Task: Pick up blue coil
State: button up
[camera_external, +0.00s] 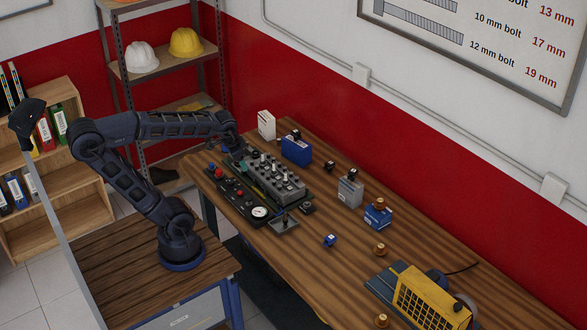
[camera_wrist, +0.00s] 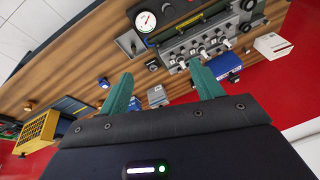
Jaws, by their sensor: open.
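My gripper (camera_wrist: 160,72) has its two green fingers spread apart with nothing between them; in the external view it (camera_external: 236,149) is near the far left end of the wooden table, above the engine trainer. Several blue parts could be the blue coil; I cannot tell which. A larger blue block (camera_external: 296,149) stands behind the trainer; it shows beside the right finger in the wrist view (camera_wrist: 226,66). A blue block with a brass top (camera_external: 378,213) stands further right. A small blue piece (camera_external: 330,240) lies mid-table and shows left of the fingers in the wrist view (camera_wrist: 103,83).
The engine trainer (camera_external: 272,180) with its gauge panel (camera_external: 240,196) fills the table's left part. A white box (camera_external: 266,125), a grey block (camera_external: 350,189), brass parts (camera_external: 381,249) and a yellow machine (camera_external: 432,297) also stand there. Bare wood lies around the small blue piece.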

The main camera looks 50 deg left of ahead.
jog(key=w+d+f+m+g, duration=0.1)
jog(key=w+d+f+m, duration=0.3)
jog(key=w+d, duration=0.3)
jog(key=m+g+h, duration=0.1)
jog(key=m+g, duration=0.2)
jog(key=m, duration=0.8)
send_over(331, 237)
jog(key=f, duration=1.8)
jog(key=shift+s+a+f, duration=0.1)
jog(key=shift+s+f, duration=0.15)
jog(key=shift+s, duration=0.05)
jog(key=shift+f, duration=0.35)
jog(key=shift+w+f, duration=0.15)
jog(key=shift+f, duration=5)
jog(key=c, duration=0.9)
